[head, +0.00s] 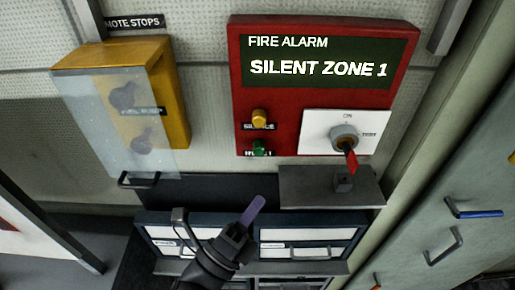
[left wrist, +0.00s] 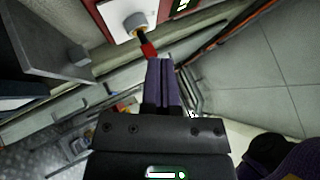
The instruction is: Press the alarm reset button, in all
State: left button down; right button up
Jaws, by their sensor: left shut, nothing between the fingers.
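The red fire alarm panel (head: 279,140) is on the wall; its screen (head: 320,62) reads "FIRE ALARM" and "SILENT ZONE 1". An amber button (head: 259,117) is labelled as silence. A green button (head: 258,147) sits below it, its label partly hidden and seemingly reading reset. A key switch (head: 344,138) with a red tag (head: 351,161) is on the white plate at right. My left gripper (head: 256,204) is shut and empty, below the green button and apart from the panel. In the left wrist view its fingers (left wrist: 160,66) are together near the red tag (left wrist: 148,49).
A yellow box (head: 172,100) with a clear cover stands left of the panel. A grey shelf (head: 310,187) juts out under the key switch. Drawers or trays with white labels (head: 310,240) lie below. A cabinet with handles (head: 470,213) is at right.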

pick_arm(q)
jog(key=shift+w, duration=0.1)
jog(key=b, duration=0.3)
send_near(259, 147)
jog(key=w+d+r, duration=0.2)
jog(key=w+d, duration=0.1)
jog(key=d, duration=0.2)
jog(key=shift+r, duration=0.3)
dwell(1.3)
jog(key=shift+w, duration=0.4)
